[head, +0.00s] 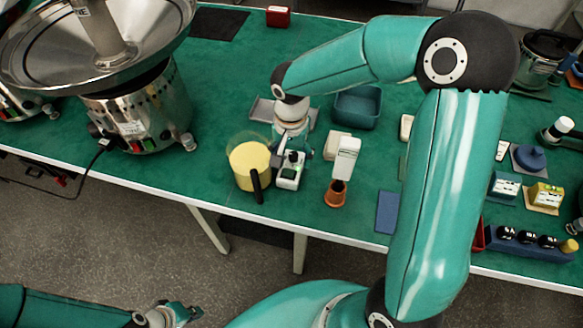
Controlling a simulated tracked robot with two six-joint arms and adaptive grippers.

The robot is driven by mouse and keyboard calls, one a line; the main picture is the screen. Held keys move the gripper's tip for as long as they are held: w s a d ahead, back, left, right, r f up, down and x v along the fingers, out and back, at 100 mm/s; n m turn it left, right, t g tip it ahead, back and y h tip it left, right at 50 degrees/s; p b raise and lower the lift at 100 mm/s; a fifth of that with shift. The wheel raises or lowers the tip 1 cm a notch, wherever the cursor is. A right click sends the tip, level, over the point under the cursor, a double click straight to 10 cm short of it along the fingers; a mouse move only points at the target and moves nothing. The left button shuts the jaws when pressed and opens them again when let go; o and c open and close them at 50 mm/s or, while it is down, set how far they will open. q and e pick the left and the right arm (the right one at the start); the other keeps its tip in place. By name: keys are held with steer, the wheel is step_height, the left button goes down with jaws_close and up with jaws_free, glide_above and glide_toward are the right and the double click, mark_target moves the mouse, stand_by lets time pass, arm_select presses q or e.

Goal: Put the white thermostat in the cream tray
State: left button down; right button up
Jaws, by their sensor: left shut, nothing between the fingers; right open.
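A small white device with a dark and green face (290,172), which looks like the white thermostat, is on the green table. My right gripper (291,150) is open directly above and behind it, pointing down; whether the fingers touch it is unclear. A cream, squarish thing (334,141) lies to its right, partly hidden by a white block; I cannot tell whether it is the cream tray. Another cream piece (406,126) shows farther right, partly covered by my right arm. My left gripper (184,314) is shut and empty at the lower left, off the table.
A clear jug with yellow contents (249,165) stands close left of the device. A teal bin (357,107) and grey tray (262,110) are behind. A large steel fountain (140,110) fills the left.

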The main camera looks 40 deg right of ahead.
mark_target(291, 165)
steer(key=shift+s+f, duration=0.1)
steer(key=shift+f, duration=1.45)
steer(key=c, duration=1.2)
steer(key=shift+r, duration=0.1)
steer(key=shift+c, duration=0.2)
steer(key=shift+r, duration=0.1)
